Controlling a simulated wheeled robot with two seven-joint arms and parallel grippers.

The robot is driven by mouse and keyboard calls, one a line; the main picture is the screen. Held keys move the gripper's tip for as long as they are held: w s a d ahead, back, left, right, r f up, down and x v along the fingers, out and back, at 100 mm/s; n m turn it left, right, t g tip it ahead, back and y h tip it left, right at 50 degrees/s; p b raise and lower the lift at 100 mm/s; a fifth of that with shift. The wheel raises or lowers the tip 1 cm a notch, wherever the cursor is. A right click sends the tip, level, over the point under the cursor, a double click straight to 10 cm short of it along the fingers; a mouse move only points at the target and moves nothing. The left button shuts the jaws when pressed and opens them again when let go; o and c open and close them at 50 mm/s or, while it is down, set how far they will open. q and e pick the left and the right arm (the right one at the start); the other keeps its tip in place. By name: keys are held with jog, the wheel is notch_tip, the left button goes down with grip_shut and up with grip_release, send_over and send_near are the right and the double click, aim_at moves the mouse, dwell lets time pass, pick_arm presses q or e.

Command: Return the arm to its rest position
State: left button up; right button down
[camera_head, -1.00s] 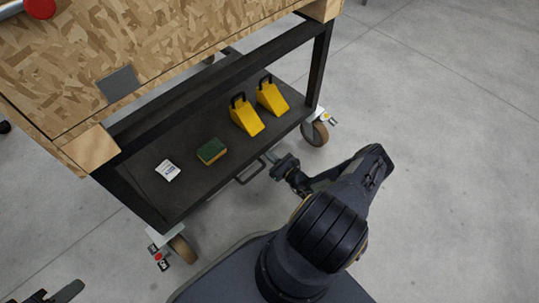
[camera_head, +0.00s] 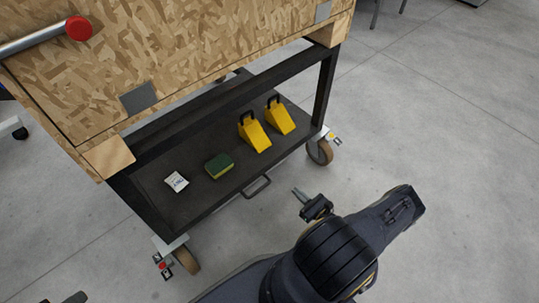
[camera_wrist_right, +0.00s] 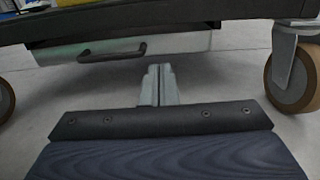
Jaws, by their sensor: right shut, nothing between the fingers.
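My right arm comes up from the bottom of the head view, bent at the elbow. Its right gripper (camera_head: 299,194) is in front of the cart's lower shelf, over the floor. In the right wrist view the fingers of the right gripper (camera_wrist_right: 158,84) are together with nothing between them. They point at the cart's underside and touch nothing that I can see. At the bottom left corner of the head view a small dark part shows, perhaps the tip of my left gripper (camera_head: 76,298). Its jaws cannot be made out.
A caster (camera_wrist_right: 291,75) stands at right. Floor at right is clear.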

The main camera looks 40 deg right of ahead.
jog(key=w+a+r+n+g+y, duration=0.25)
jog(key=r+n+y, duration=0.2)
jog(key=r, duration=0.35)
jog(key=w+a+r+n+g+y, duration=0.2)
jog(key=w+r+n+g+y, duration=0.15)
jog(key=r+n, duration=0.3)
jog(key=w+a+r+n+g+y, duration=0.25)
jog(key=r+n, duration=0.25)
jog(key=r, duration=0.3)
jog(key=s+a+r+n+g+h, duration=0.1)
jog(key=s+a+r+n+g, duration=0.2)
jog(key=r, duration=0.4)
jog(key=s+a+r+n+g+h, duration=0.1)
jog(key=a+r+n+g, duration=0.35)
jog(key=r, duration=0.35)
jog(key=s+a+r+n+t+h, duration=0.25)
jog(key=s+a+r+n, duration=0.2)
jog(key=s, duration=0.35)
jog(key=s+a+r+n+t+h, duration=0.1)
jog(key=s+a+r+n+h, duration=0.3)
jog(key=s, duration=0.4)
notch_tip(320, 180, up, 36)
jog(key=d+n+p, duration=0.1)
jog(key=p, duration=3.4)
jog(key=shift+d+r, duration=0.2)
jog(key=shift+d, duration=0.05)
